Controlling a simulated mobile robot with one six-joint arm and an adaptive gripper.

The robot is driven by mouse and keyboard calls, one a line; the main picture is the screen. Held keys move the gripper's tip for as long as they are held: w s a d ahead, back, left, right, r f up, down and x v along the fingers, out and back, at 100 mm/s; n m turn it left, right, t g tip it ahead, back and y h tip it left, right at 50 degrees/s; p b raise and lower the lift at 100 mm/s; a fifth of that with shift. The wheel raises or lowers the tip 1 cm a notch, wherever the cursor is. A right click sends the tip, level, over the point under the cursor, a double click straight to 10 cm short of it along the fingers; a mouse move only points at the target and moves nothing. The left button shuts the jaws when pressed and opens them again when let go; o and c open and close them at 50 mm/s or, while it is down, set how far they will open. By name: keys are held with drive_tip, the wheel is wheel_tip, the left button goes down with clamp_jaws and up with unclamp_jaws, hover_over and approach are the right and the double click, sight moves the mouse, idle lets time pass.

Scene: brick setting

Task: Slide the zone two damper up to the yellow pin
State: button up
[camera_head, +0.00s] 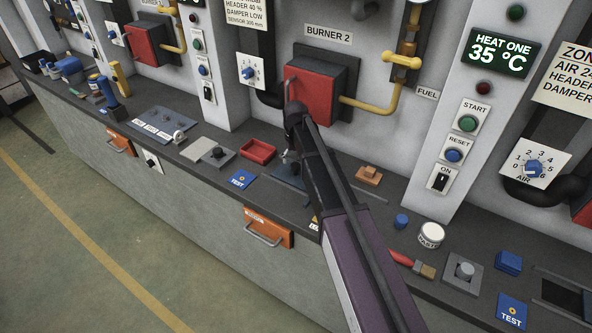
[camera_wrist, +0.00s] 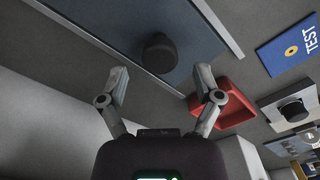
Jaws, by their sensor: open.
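A dark round knob (camera_wrist: 160,52) stands on a blue-grey plate (camera_wrist: 105,18) with pale edge rails in the wrist view; it looks like the zone two damper's handle. In the head view part of the plate (camera_head: 287,180) shows on the ledge, mostly behind my arm. My gripper (camera_wrist: 160,72) is open and empty, a finger on each side just short of the knob in the picture. I cannot tell its height above the plate. In the head view my gripper (camera_head: 291,157) is over the plate below Burner 2. I see no yellow pin in either view.
A red tray (camera_head: 258,151) sits left of the plate, close to one finger in the wrist view (camera_wrist: 237,107). A blue TEST card (camera_head: 241,181) and a grey block with a knob (camera_head: 217,154) are nearby. The red burner box (camera_head: 315,92) stands on the wall behind.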

sight(295, 180)
drive_tip(key=shift+f+b, duration=1.1)
drive_tip(key=shift+f, duration=0.35)
